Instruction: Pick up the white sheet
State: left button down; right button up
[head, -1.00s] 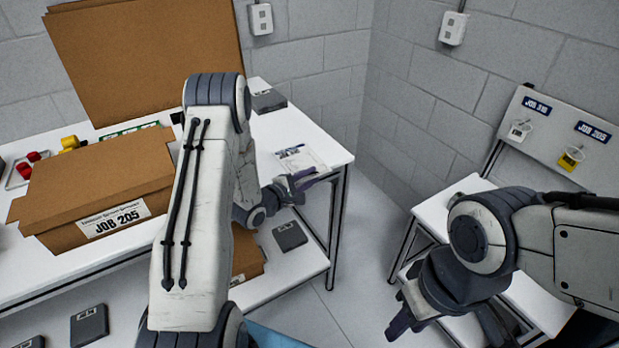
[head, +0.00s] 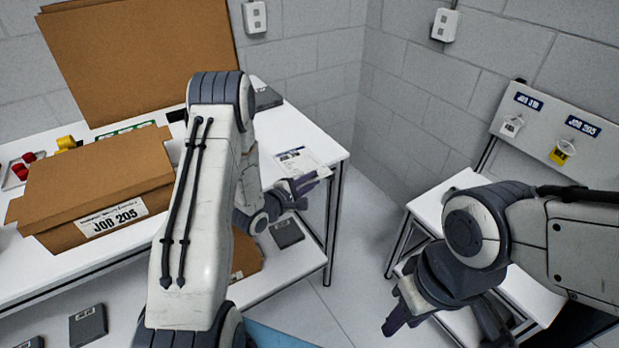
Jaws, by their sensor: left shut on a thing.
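The white sheet (head: 303,162) shows print and a small picture. It is at the right end of the white table, by its front right edge. My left gripper (head: 312,183) is at the near edge of the sheet, with its fingers closed on that edge. The grip itself is small and partly hidden by the fingers. My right gripper (head: 392,310) hangs low at the right, away from the sheet, and its finger gap cannot be made out.
A brown box marked JOB 205 (head: 95,190) stands on the white table (head: 95,262). A dark flat case (head: 286,233) lies on the lower shelf. A second white table (head: 452,190) with a JOB 205 sign (head: 583,126) stands at right. Open floor lies between.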

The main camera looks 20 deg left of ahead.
pick_arm(q)
jog(key=shift+d+f, duration=0.1)
jog(key=shift+d, duration=0.05)
jog(key=c, duration=0.8)
grip_release()
jog(key=shift+d, duration=0.15)
jog(key=shift+o, duration=0.2)
jog(key=shift+s+a, duration=0.15)
jog(key=shift+a, duration=0.05)
jog(key=b+v, duration=0.1)
jog(key=v, duration=0.9)
